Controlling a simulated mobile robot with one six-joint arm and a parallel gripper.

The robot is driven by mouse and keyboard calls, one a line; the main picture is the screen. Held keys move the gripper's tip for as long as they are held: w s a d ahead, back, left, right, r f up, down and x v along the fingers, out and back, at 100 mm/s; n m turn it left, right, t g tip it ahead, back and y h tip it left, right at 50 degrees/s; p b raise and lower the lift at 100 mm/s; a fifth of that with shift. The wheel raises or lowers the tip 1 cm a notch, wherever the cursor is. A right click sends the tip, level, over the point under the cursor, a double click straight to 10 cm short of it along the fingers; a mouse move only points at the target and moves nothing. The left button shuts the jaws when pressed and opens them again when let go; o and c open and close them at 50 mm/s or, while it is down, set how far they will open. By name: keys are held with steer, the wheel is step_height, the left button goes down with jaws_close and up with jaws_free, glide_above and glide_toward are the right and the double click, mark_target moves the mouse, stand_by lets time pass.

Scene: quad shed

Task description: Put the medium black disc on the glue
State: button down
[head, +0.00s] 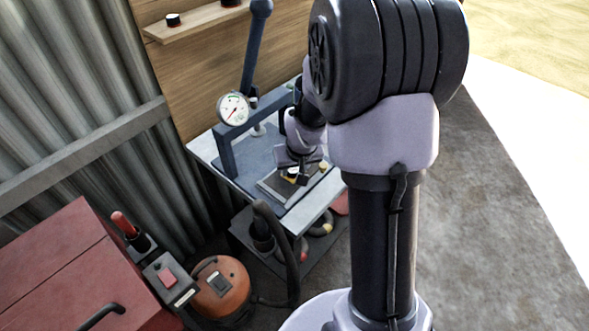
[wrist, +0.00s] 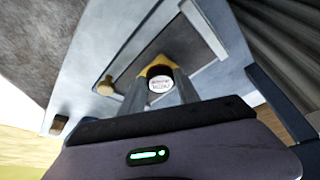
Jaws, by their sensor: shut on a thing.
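My gripper (head: 297,168) is over the press bench in the head view, its fingers pointing down at a dark plate (head: 270,190). In the wrist view my gripper (wrist: 157,92) is shut on a small round black disc (wrist: 160,71) with a white printed face. A yellow patch (wrist: 147,66), perhaps the glue, shows around and behind the disc on the plate. The disc is low over it; I cannot tell whether they touch. In the head view the fingers mostly hide the disc.
The blue press frame (head: 228,155) with a dial gauge (head: 233,108) stands close left of my gripper. A small tan knob (head: 323,166) is right of the plate. Black discs (head: 173,19) sit on the wall shelf. An orange vacuum (head: 222,290) and red cabinet (head: 65,265) stand below.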

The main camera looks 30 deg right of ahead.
steer(key=c, duration=1.3)
jaws_free()
steer(key=shift+f, duration=0.15)
steer(key=o, duration=0.4)
steer(key=p+v, duration=0.4)
steer(key=v, duration=0.8)
steer(key=s+a+r+y, duration=0.1)
steer(key=s+a+r, duration=0.3)
steer(key=s+a, duration=0.1)
steer(key=s+a+r+m+t+y, duration=0.1)
steer(key=s+a+r, duration=0.4)
steer(key=s+a, duration=0.1)
steer(key=s+a+r+y, duration=0.1)
steer(key=s+a+r, duration=0.3)
steer(key=s, duration=0.3)
steer(key=shift+a+r+m, duration=0.25)
steer(key=shift+a+m, duration=0.05)
steer(key=shift+a, duration=0.35)
